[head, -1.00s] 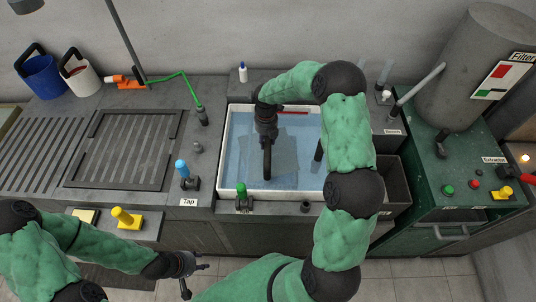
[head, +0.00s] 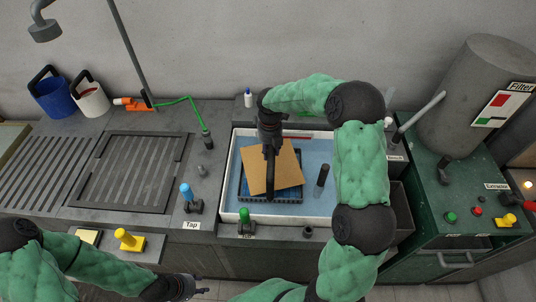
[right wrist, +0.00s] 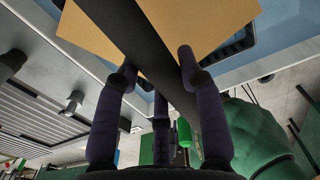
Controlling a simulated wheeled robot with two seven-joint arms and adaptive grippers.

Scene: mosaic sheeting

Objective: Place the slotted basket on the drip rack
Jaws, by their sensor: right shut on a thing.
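The slotted basket (head: 290,194) is dark, with a tan sheet (head: 258,172) on it, and is at the vat of blue liquid. My right gripper (head: 269,148) is above it, shut on its dark upright handle (head: 270,180). In the right wrist view the handle (right wrist: 145,45) runs between the fingers (right wrist: 158,72), and part of the slotted rim (right wrist: 236,44) shows. The basket looks raised within the vat; its exact height is unclear. The drip rack (head: 180,163), a dark frame around a ribbed surface, is empty, left of the vat. My left gripper (head: 195,291) is at the bottom edge, partly cut off.
The white-rimmed vat (head: 231,170) has a green-topped tap (head: 245,222) at its front. A blue-topped tap (head: 190,198) stands between rack and vat. A green hose (head: 182,101) runs behind the rack. A dark cylinder (head: 321,180) stands in the vat's right part.

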